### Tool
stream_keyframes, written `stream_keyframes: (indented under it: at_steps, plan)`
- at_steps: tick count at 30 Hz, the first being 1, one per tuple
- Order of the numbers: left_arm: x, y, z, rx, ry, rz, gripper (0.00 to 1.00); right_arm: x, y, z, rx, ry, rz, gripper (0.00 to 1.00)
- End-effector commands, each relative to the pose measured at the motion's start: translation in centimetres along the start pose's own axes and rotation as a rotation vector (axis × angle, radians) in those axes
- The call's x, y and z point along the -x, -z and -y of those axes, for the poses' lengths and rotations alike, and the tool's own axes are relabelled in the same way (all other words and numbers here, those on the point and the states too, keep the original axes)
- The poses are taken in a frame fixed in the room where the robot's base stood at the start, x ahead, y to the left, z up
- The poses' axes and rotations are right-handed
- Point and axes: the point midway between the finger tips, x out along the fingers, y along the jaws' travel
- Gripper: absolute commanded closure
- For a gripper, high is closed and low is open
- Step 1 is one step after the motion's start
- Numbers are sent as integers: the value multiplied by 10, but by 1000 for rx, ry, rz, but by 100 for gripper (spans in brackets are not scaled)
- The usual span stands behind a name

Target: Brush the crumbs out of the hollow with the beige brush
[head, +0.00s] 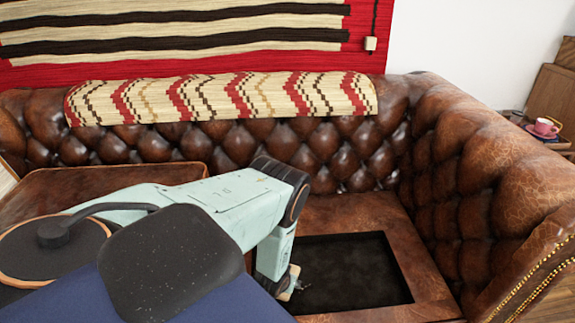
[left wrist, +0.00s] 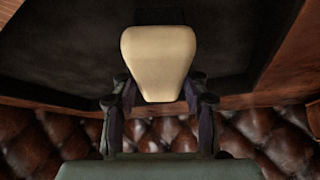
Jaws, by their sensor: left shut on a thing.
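My left gripper (head: 296,283) is at the left edge of the dark rectangular hollow (head: 345,272) in the leather sofa seat. In the left wrist view, its two fingers (left wrist: 161,98) are shut on the beige brush (left wrist: 158,52), one on each side of its narrow end. The brush's wide end points away from the gripper, over the dark hollow floor (left wrist: 75,55). In the head view the arm and gripper hide most of the brush. I cannot make out any crumbs in either view. My right gripper is not in view.
The brown tufted sofa has a high back (head: 270,148) and a right armrest (head: 490,180) bounding the seat. A leather cushion (head: 110,182) stands raised at left. A patterned throw (head: 220,97) lies over the backrest. A pink cup (head: 543,126) stands beyond the armrest.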

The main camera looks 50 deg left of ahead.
Motion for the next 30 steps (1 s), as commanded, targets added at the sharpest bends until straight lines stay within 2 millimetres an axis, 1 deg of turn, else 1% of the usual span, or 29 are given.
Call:
stream_keyframes:
  at_steps: [1, 6, 18, 30]
  plan:
    - [7, 5, 0, 1, 0, -1, 81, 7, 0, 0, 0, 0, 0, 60]
    - [18, 12, 0, 1, 0, -1, 81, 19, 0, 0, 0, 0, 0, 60]
    - [20, 13, 0, 1, 0, -1, 81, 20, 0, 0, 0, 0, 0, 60]
    - [45, 30, 0, 1, 0, -1, 81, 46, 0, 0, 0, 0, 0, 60]
